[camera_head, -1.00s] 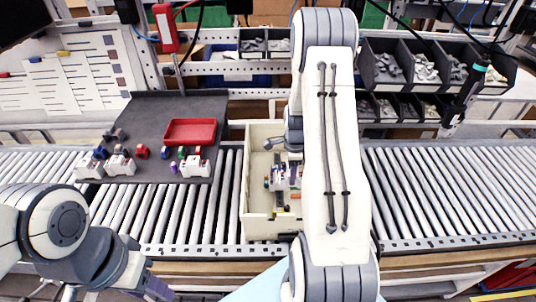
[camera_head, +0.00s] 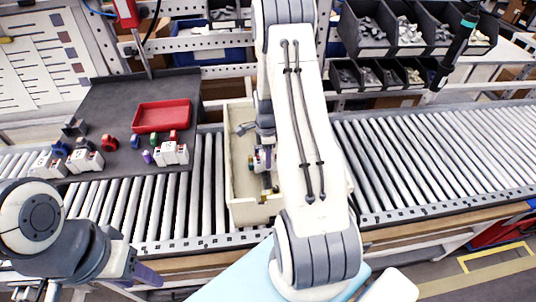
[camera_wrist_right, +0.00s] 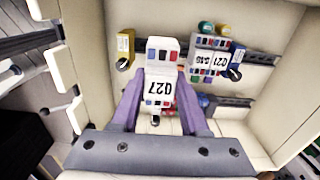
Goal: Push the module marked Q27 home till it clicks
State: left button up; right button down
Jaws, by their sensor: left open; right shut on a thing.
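The white module marked Q27 (camera_wrist_right: 158,85) is between the purple fingers of my right gripper (camera_wrist_right: 157,100), which is shut on it. Its label reads upside down in the right wrist view. It is inside the cream enclosure (camera_wrist_right: 85,50), in line with the upper rail (camera_wrist_right: 256,57); whether it touches the rail I cannot tell. In the head view my right arm hides most of the gripper and part of the enclosure (camera_head: 237,180). My left gripper (camera_head: 148,275) is open and empty at the lower left, away from the enclosure.
White modules (camera_wrist_right: 207,60), one marked Q21, sit on the upper rail to the right of Q27. A yellow block (camera_wrist_right: 125,47) is to its left. A dark mat (camera_head: 110,105) with a red tray (camera_head: 161,116) and loose parts lies left of the enclosure. Rollers (camera_head: 430,145) on the right are clear.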

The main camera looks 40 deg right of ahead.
notch_tip(320, 180, down, 8)
jog(key=b, duration=0.5)
jog(key=shift+s+r, duration=0.1)
jog(key=shift+r, duration=0.05)
jog(key=shift+d+f+b, duration=0.1)
jog(key=shift+f+b, duration=0.75)
jog(key=shift+f, duration=0.3)
jog(key=shift+f+b, duration=0.5)
jog(key=shift+f, duration=0.3)
dwell(1.2)
jog(key=shift+c, duration=1.7)
grip_release()
notch_tip(320, 180, up, 10)
jog(key=shift+r+b, duration=0.25)
jog(key=shift+b, duration=0.5)
